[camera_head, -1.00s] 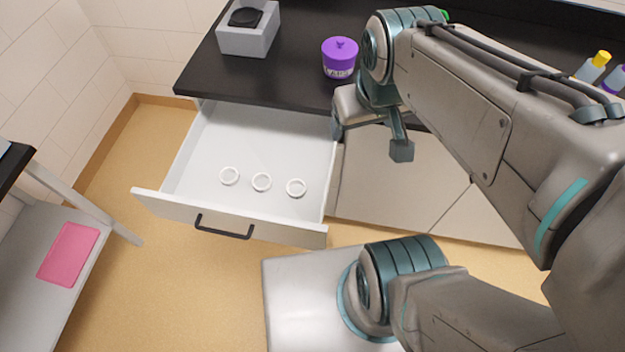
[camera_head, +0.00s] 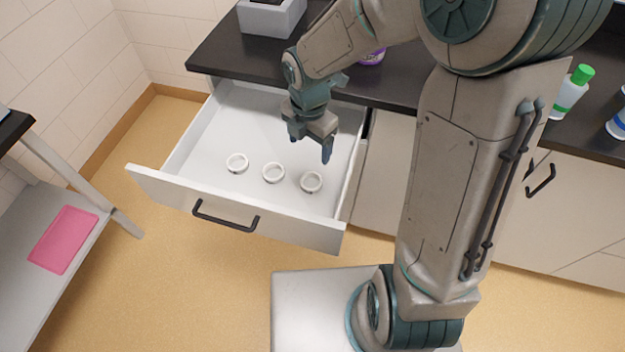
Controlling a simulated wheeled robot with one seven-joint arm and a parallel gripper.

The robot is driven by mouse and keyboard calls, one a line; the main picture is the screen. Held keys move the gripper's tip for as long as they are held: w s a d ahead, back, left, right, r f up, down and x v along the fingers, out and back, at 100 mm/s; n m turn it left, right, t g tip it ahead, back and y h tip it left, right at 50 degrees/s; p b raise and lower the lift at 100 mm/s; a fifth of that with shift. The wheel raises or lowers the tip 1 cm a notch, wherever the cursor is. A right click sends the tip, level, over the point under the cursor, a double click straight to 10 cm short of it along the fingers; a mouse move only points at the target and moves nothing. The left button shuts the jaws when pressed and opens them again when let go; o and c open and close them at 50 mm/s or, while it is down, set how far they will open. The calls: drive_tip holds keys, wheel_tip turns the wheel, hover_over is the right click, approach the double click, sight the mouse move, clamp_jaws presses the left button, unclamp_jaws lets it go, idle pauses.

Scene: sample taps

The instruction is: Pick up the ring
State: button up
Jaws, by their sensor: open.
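Three similar white rings lie in a row on the floor of the open white drawer (camera_head: 190,207): a left ring (camera_head: 237,163), a middle ring (camera_head: 273,173) and a right ring (camera_head: 311,182). I cannot tell which one the task means. My gripper (camera_head: 311,152) is open and empty. It points down over the drawer, behind the rings in the picture and closest to the middle and right ones. It appears above the drawer floor and apart from the rings.
The dark countertop (camera_head: 225,55) lies behind the drawer, with a grey box (camera_head: 270,18) and a purple jar (camera_head: 372,58) partly hidden by my arm. A green-capped bottle (camera_head: 571,92) stands at right. A shelf with a pink mat (camera_head: 63,240) is at left.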

drive_tip(key=b, duration=0.1)
hover_over(311, 185)
drive_tip(key=f, duration=0.8)
drive_tip(key=shift+a+f, duration=0.2)
drive_tip(key=shift+f, duration=0.2)
drive_tip(key=shift+d+f+b, duration=0.2)
drive_tip(key=shift+f+b, duration=0.3)
drive_tip(key=shift+f, duration=2.1)
drive_tip(key=c, duration=1)
